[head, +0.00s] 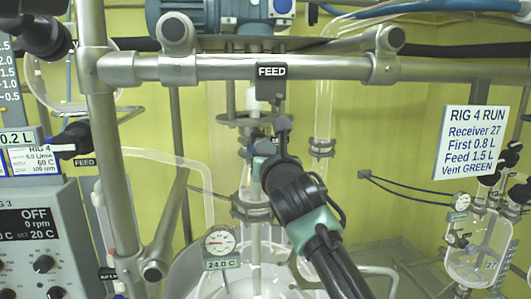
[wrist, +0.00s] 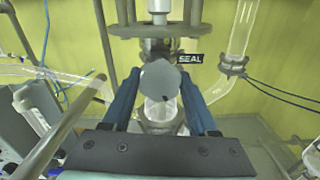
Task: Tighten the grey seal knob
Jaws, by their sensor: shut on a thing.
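The grey seal knob (wrist: 160,79) shows as a round grey disc in the middle of the wrist view, below the black SEAL label (wrist: 190,59). My gripper (wrist: 157,88) has its two blue fingers on the left and right sides of the knob and is shut on it. In the head view my gripper (head: 268,145) reaches up from the lower right to the central shaft under the FEED label (head: 271,71). The knob cannot be made out there, as my arm covers that area.
A steel frame bar (head: 330,68) crosses above my gripper, with a blue motor (head: 215,15) behind it. A glass tube (wrist: 239,38) stands to the right. A gauge (head: 220,241) reading 24.0 C and the glass vessel (head: 185,278) lie below. A control box (head: 40,235) stands left.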

